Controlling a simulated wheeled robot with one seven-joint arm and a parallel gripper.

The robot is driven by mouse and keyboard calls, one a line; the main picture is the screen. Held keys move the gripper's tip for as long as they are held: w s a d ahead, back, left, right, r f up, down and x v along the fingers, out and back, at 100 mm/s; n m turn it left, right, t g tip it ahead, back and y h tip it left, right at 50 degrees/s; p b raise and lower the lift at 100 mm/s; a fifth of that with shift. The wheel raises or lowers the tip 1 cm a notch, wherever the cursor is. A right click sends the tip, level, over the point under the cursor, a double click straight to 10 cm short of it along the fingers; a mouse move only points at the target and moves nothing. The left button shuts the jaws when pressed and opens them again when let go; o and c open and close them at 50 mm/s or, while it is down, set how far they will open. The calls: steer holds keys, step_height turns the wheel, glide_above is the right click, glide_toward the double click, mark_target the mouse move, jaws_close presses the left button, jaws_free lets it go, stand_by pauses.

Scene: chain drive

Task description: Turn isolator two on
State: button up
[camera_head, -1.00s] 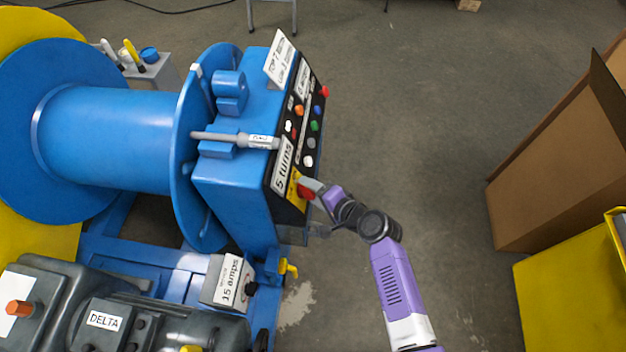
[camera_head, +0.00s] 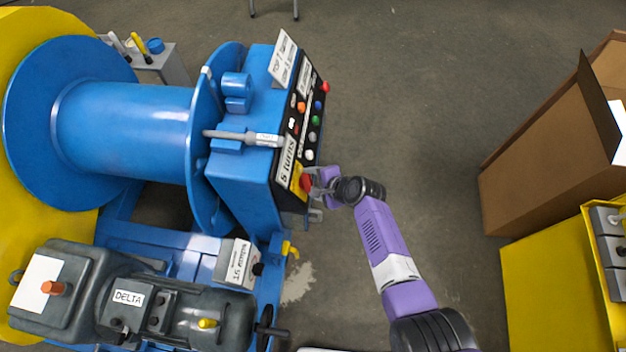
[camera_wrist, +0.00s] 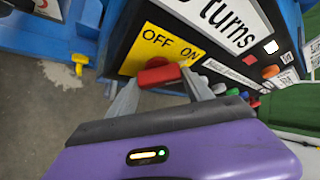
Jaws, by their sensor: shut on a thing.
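The red rotary switch handle (camera_wrist: 158,74) sits on a yellow plate (camera_wrist: 150,52) marked OFF and ON, at the lower end of the black control panel. In the wrist view the handle lies roughly crosswise below the two words; its exact setting is hard to tell. It also shows as a red knob (camera_head: 306,183) in the head view. My gripper (camera_wrist: 160,92) has one finger at each side of the handle and is shut on it. In the head view my gripper (camera_head: 320,182) reaches the panel from the right. No isolator number is readable on the plate.
Several coloured buttons (camera_head: 314,121) line the panel above the switch. The blue drum (camera_head: 125,135) and grey motor (camera_head: 205,315) stand left. Cardboard boxes (camera_head: 545,150) and a yellow unit (camera_head: 550,290) stand right. Open floor (camera_head: 430,110) lies between.

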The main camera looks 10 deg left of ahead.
stand_by(0.3)
steer(key=o, duration=1.4)
steer(key=shift+c, duration=0.2)
steer(key=p+v, duration=0.1)
steer(key=v, duration=0.6)
steer(key=shift+s+d+r+p, duration=0.2)
steer(key=shift+r+p, duration=0.05)
steer(key=shift+p, duration=0.05)
